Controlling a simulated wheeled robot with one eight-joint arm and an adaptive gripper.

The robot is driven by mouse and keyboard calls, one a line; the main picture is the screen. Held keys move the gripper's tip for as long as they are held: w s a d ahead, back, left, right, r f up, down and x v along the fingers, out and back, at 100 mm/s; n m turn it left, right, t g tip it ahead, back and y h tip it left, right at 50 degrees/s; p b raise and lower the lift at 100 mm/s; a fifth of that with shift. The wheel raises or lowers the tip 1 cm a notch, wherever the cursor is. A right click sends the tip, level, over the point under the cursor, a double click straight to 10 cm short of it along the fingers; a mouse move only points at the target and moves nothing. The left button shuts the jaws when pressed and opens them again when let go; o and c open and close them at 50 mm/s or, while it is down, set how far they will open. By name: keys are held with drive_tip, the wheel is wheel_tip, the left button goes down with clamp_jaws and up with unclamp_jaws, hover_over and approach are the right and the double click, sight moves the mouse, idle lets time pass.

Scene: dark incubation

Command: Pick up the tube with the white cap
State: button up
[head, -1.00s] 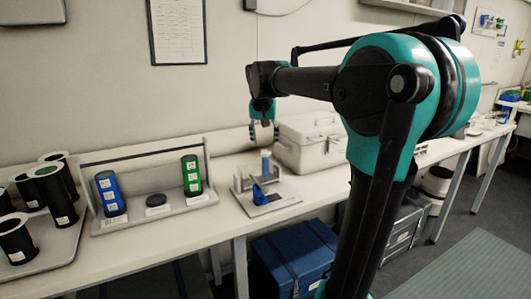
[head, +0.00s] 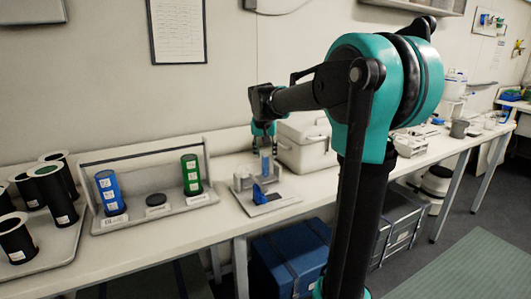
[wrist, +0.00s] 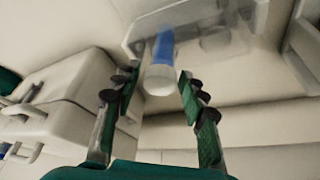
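The tube with the white cap (wrist: 160,80) shows in the wrist view, its cap facing the camera and a blue band on its body. In the head view the tube (head: 265,163) stands upright in a small clear rack (head: 243,181) on the bench. My gripper (wrist: 155,76) is open, with one finger on each side of the tube's cap end and a visible gap on both sides. In the head view my gripper (head: 263,147) is directly above the rack, and its fingers partly hide the tube's top.
A blue piece (head: 259,194) sits at the rack's front. A white lidded box (head: 305,147) stands close on the right. On the left, a holder (head: 170,208) carries a blue canister (head: 110,192) and a green canister (head: 191,175). Black cylinders (head: 53,193) stand farther left.

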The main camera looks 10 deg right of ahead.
clamp_jaws()
drive_tip(key=shift+w, duration=0.2)
idle(0.4)
drive_tip(key=shift+o, duration=1.8)
unclamp_jaws()
drive_tip(key=v, duration=1.2)
